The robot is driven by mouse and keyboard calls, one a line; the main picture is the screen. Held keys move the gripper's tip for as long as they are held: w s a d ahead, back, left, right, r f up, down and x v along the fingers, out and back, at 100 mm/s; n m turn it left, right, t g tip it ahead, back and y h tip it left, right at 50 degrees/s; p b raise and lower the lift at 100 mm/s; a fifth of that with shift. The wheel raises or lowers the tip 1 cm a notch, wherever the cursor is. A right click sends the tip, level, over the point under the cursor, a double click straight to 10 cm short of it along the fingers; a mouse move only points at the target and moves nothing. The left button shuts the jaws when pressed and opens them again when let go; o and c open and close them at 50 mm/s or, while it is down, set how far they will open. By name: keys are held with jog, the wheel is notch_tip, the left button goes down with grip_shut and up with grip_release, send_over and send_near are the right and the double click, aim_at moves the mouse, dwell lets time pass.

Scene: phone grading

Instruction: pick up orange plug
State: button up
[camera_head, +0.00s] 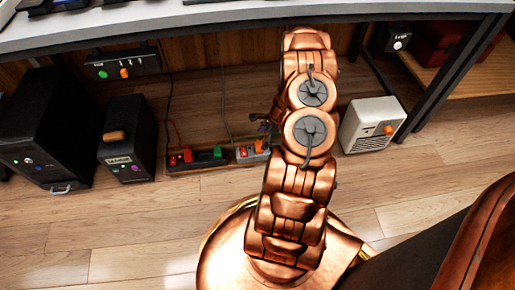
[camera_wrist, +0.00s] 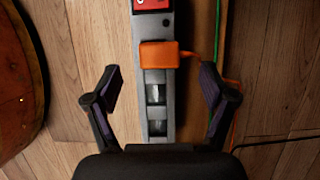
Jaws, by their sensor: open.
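The orange plug (camera_wrist: 160,54) sits in a grey power strip (camera_wrist: 157,128) in the wrist view, with its orange cord leaving to the right. In the head view the orange plug (camera_head: 262,145) is on the floor strip, close beside my arm. My gripper (camera_wrist: 160,76) is open, with one dark finger on each side of the strip in the picture. The plug shows between and slightly beyond the fingertips. Nothing is held. In the head view my gripper (camera_head: 266,127) is small and partly hidden by my arm.
A red switch (camera_wrist: 151,4) is above the plug on the strip. A green cable (camera_wrist: 217,30) runs at right. Black boxes (camera_head: 40,130) stand left and a white box (camera_head: 372,125) stands right. The desk (camera_head: 130,30) overhangs the area. Wooden floor in front is clear.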

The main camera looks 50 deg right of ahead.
aim_at(259, 145)
jog(key=b+x, duration=0.1)
jog(key=x, duration=0.1)
jog(key=b+x, duration=0.1)
jog(key=x, duration=0.1)
jog(key=shift+s+d+f, duration=0.2)
jog(key=shift+s, duration=0.05)
jog(key=shift+w+a+f, duration=0.15)
jog(key=shift+f, duration=0.2)
jog(key=shift+c, duration=0.3)
jog(key=c, duration=1.2)
jog(key=shift+r, duration=0.15)
jog(key=shift+c, duration=0.2)
